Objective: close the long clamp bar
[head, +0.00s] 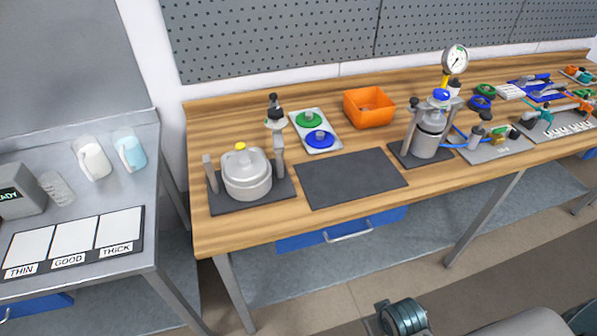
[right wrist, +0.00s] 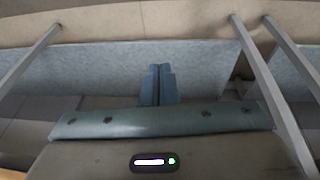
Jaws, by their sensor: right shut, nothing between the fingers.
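A squat pale-grey vessel with a yellow cap (head: 246,172) stands on a dark mat at the left end of the wooden bench. A grey upright bar (head: 210,174) stands at its left and another upright bar (head: 279,157) at its right. Both point up, off the lid; the right one looks slightly longer, but I cannot be sure which is the long clamp bar. My right gripper (right wrist: 158,86) shows in the right wrist view, fingers together and empty, away from the vessel, with only floor and bench legs beyond. My left gripper is not in view.
A taller vessel with a gauge (head: 430,130) stands on another mat to the right. Between them lies a bare dark mat (head: 350,178). Behind are a tray with green and blue discs (head: 333,143), an orange bin (head: 369,106) and a dark-topped bottle (head: 275,112).

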